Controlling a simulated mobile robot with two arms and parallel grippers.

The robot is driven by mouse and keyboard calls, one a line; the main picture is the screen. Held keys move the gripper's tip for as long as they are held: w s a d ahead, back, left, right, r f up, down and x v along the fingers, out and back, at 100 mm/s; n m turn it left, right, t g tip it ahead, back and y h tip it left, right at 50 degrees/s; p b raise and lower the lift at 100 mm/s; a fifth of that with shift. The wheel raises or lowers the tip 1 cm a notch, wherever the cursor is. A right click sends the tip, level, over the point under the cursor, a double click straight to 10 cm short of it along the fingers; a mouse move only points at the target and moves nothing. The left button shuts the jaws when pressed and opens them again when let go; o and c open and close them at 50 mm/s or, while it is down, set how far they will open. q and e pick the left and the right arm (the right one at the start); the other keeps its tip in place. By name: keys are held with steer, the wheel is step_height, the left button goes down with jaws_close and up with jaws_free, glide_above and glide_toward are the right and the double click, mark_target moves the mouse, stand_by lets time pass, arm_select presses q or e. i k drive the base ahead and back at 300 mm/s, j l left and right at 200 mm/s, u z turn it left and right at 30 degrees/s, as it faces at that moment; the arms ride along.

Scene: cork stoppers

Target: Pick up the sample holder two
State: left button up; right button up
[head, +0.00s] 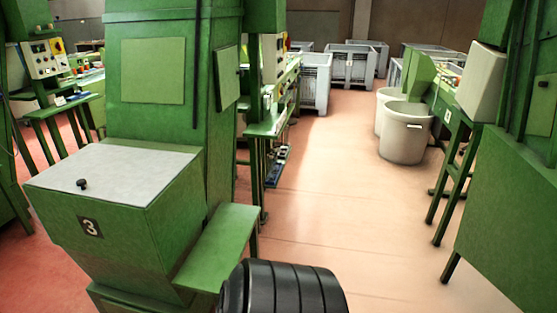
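I cannot make out a sample holder in the head view. Neither of my grippers shows in this view, so their state is hidden.
A green machine box marked 3 (88,232) with a grey lid (112,172) and a small black knob (82,184) stands close at left. A green shelf (222,245) juts beside it. Large grey bins (405,131) stand right. The aisle floor (335,180) is clear toward grey crates (349,64).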

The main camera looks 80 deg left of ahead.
mark_target(274, 149)
steer(key=u, duration=2.85)
steer(key=i+l+u, duration=0.1)
steer(key=u, duration=0.25)
steer(key=i+l+u, duration=0.2)
steer(key=u, duration=0.2)
steer(key=i+l+u, duration=0.1)
steer(key=l, duration=0.25)
steer(key=i+l+u, duration=0.1)
steer(key=i+l, duration=0.3)
steer(key=l, duration=0.25)
steer(key=i+l+u, duration=0.15)
steer(key=l, duration=0.2)
steer(key=i+l+u, duration=0.1)
steer(key=l, duration=0.3)
steer(key=i+l+u, duration=0.1)
steer(key=l, duration=0.25)
steer(key=i, duration=0.05)
